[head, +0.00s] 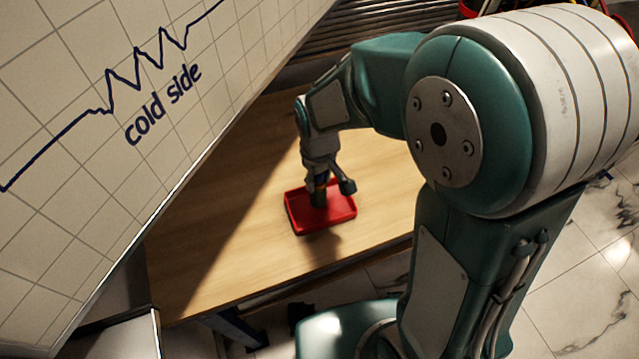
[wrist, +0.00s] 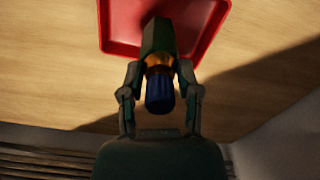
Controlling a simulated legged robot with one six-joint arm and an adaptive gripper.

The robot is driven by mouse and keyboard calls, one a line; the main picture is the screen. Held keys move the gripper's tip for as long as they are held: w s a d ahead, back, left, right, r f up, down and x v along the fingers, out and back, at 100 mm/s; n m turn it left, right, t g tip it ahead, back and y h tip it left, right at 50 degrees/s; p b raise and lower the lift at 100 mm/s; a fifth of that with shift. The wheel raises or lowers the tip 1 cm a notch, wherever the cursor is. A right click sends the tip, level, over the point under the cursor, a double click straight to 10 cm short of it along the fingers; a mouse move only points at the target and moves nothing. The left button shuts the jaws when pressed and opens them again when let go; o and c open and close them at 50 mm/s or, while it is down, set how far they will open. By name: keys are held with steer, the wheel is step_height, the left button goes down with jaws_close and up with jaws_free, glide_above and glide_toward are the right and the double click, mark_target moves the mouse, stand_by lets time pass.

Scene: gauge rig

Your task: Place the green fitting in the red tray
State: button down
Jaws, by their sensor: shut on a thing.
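The red tray (head: 343,216) lies on the wooden table. It also shows at the top of the wrist view (wrist: 212,20). My gripper (wrist: 159,75) is shut on the green fitting (wrist: 159,37), which has a green body, an orange-yellow band and a dark blue end. In the wrist view the fitting's green end overlaps the tray. In the head view my gripper (head: 326,182) is over the tray with the fitting (head: 318,198) pointing down inside the tray's outline. I cannot tell whether the fitting touches the tray floor.
The wooden table (head: 230,235) is clear around the tray. A white tiled panel (head: 90,120) marked "cold side" stands at the left. A slatted grey surface (head: 345,35) is behind the table. The marble-tiled floor (head: 590,250) shows at the right.

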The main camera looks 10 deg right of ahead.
step_height(320, 180, down, 2)
steer(key=shift+d+f, duration=0.1)
steer(key=shift+f, duration=0.05)
steer(key=shift+c, duration=1.5)
jaws_free()
step_height(320, 180, up, 12)
steer(key=shift+s+d+r, duration=0.1)
steer(key=s+d+r+m+t, duration=0.5)
steer(key=s+d+r, duration=0.3)
steer(key=s+d, duration=0.2)
steer(key=s+m, duration=0.1)
steer(key=s, duration=0.1)
steer(key=shift+s+d+r, duration=0.2)
steer(key=shift+s+d, duration=0.15)
steer(key=shift+s, duration=0.05)
